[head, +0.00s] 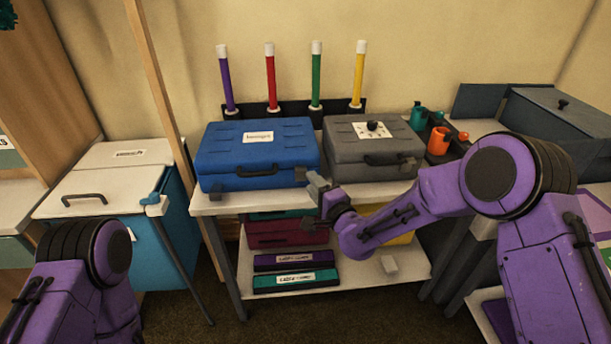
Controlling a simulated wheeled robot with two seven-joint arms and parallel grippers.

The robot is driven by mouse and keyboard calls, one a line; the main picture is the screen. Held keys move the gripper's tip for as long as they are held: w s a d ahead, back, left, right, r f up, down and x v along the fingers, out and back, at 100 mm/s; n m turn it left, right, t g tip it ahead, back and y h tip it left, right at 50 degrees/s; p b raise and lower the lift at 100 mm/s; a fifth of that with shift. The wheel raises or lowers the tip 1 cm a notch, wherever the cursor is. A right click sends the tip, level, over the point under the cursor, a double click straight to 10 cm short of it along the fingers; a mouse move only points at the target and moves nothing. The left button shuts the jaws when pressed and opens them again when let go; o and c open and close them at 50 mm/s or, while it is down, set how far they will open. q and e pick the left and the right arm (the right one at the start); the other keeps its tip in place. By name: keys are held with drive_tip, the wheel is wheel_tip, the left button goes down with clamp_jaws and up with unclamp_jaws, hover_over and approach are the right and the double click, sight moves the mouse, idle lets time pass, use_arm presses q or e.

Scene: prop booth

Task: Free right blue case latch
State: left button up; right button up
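The blue case (257,154) lies closed on the white table, with a white label on its lid and a dark handle (257,171) on its front. A small dark latch (216,190) shows at its lower front left. My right gripper (315,184) is at the front right corner of the blue case, in front of the gap between it and the grey case. The right latch cannot be made out clearly there. I cannot tell whether my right gripper is open or touching the case. My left arm shows at the lower left, but its gripper is out of view.
The grey case (372,150) stands close to the right of the blue case, with a dark knob on top. Several coloured wands (315,82) stand in a rack behind. Orange and green cups (440,138) are at the right. Labelled boxes (296,280) lie on the shelf below.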

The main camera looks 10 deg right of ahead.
sight(302, 172)
drive_tip(key=x, duration=0.5)
drive_tip(key=shift+f, duration=0.1)
